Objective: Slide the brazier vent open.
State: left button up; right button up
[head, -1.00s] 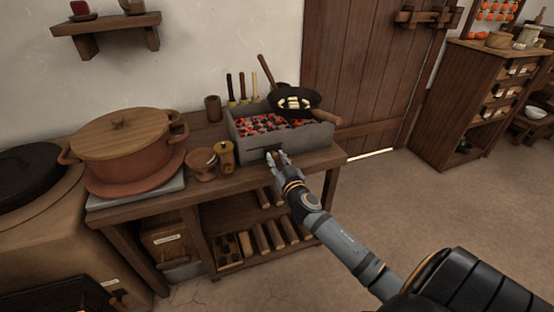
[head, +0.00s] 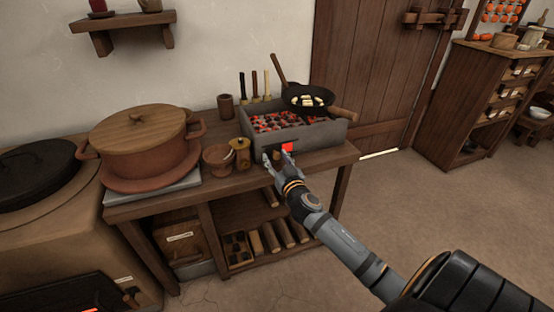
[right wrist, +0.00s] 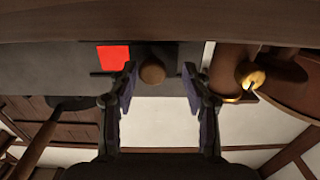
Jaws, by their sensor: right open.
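The grey brazier (head: 325,136) full of glowing coals stands on the wooden bench. A bright red opening shows low in its front (head: 287,147), and the vent opening is a red square in the right wrist view (right wrist: 113,58). Beside it is the dark vent plate with a round brown knob (right wrist: 152,73). My right gripper (head: 271,160) is at the brazier front, left of the red opening. Its jaws are open, one finger on each side of the knob; the knob lies nearer one finger, and contact is unclear. My left gripper is out of view.
A black pan (head: 306,98) sits on the brazier's rim. A small clay bowl (head: 219,158) and a yellowish-brown pot (head: 241,153) stand close left of the gripper. A large lidded clay pot (head: 145,150) is further left. The floor at right is clear.

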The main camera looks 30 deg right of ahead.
jog(key=shift+d, duration=0.1)
jog(key=shift+s, duration=0.2)
jog(key=v, duration=1.1)
jog(key=shift+s, duration=0.3)
